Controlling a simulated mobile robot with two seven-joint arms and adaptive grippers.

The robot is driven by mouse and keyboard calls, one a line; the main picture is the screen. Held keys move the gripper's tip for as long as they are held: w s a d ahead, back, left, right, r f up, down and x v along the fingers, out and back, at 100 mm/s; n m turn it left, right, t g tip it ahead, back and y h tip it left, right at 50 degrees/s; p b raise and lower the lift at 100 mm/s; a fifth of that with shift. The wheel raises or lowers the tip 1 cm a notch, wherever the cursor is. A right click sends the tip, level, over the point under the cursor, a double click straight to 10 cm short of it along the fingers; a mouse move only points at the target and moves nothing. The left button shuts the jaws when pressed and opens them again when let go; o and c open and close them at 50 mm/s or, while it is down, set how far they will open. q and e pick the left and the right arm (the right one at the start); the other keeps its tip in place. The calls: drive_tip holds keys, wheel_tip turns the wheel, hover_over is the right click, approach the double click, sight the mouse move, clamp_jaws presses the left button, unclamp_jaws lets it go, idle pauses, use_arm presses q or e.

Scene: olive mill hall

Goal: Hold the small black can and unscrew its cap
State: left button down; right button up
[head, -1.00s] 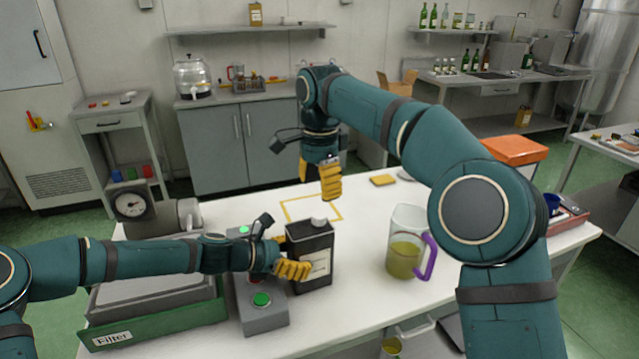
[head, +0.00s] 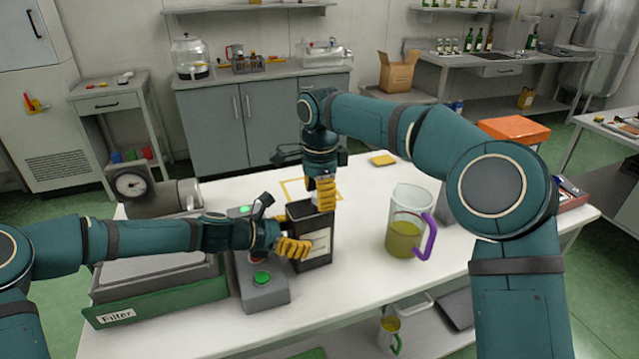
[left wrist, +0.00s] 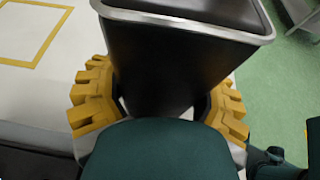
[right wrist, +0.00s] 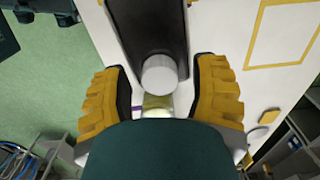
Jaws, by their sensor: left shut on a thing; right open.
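The small black can (head: 318,245) stands upright on the white table, a pale label on its side. My left gripper (head: 293,247) is shut on the can's body. In the left wrist view the can (left wrist: 180,60) sits between the yellow fingers (left wrist: 158,108). My right gripper (head: 323,194) points down over the can's top. In the right wrist view its fingers (right wrist: 160,100) are open on both sides of the grey round cap (right wrist: 159,75), with gaps beside it. In the head view the cap is mostly hidden by the right fingers.
A jug (head: 405,225) with yellow-green liquid and a purple handle stands right of the can. A grey button box (head: 262,288) and a green Filter tray (head: 155,300) are at left. A yellow outline (head: 290,190) lies behind the can.

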drive_tip(key=shift+f, duration=0.15)
clamp_jaws()
